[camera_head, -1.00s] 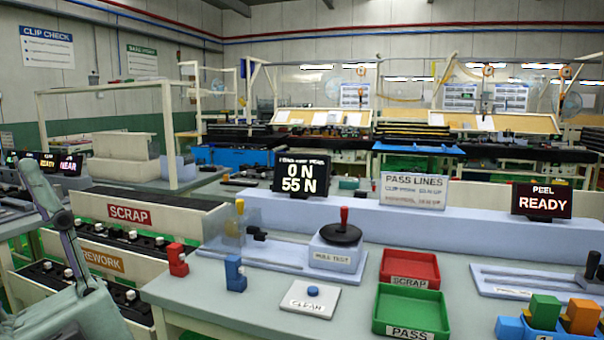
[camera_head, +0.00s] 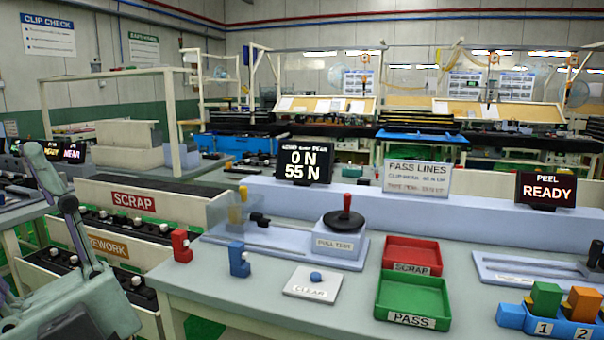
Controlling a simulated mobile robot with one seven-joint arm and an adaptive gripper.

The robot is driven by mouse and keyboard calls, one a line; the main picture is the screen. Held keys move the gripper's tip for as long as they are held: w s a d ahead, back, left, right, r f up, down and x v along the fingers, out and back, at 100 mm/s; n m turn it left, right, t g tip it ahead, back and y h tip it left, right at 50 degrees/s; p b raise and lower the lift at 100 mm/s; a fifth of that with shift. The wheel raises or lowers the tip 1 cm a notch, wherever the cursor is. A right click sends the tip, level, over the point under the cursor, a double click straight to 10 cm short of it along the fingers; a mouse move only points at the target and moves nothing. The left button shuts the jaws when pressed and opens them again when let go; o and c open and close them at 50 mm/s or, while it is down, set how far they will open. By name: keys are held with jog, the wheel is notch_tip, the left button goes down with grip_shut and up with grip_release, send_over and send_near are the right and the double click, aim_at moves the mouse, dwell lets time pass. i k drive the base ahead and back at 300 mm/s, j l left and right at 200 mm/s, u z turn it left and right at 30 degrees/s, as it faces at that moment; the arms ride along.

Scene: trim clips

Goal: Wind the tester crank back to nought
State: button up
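The pull tester (camera_head: 338,243) stands on the bench in the middle of the head view. Its crank is a black disc (camera_head: 343,222) with a red-knobbed handle (camera_head: 346,203) standing up on it. Its slide rail (camera_head: 262,240) runs left to a yellow-topped post and a clear guard (camera_head: 240,216). The display (camera_head: 304,167) behind it reads 0 N above 55 N. My arm shows at the lower left, well left of the tester. My gripper's fingertips are not in the picture.
A CLEAR button plate (camera_head: 311,282), a red SCRAP tray (camera_head: 411,255) and a green PASS tray (camera_head: 411,300) lie in front of the tester. Red (camera_head: 181,245) and blue (camera_head: 239,259) clips stand left. The PEEL display (camera_head: 545,189) reads READY.

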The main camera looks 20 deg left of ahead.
aim_at(346, 219)
jog(key=j+z, duration=0.25)
jog(key=j, duration=0.25)
jog(key=j+z, duration=0.2)
jog(key=j, duration=0.3)
jog(key=k+j+z, duration=0.1)
jog(key=j+z, duration=0.15)
jog(key=j, duration=0.2)
jog(key=k+j+z, duration=0.25)
jog(key=j, duration=0.25)
jog(key=i, duration=1.6)
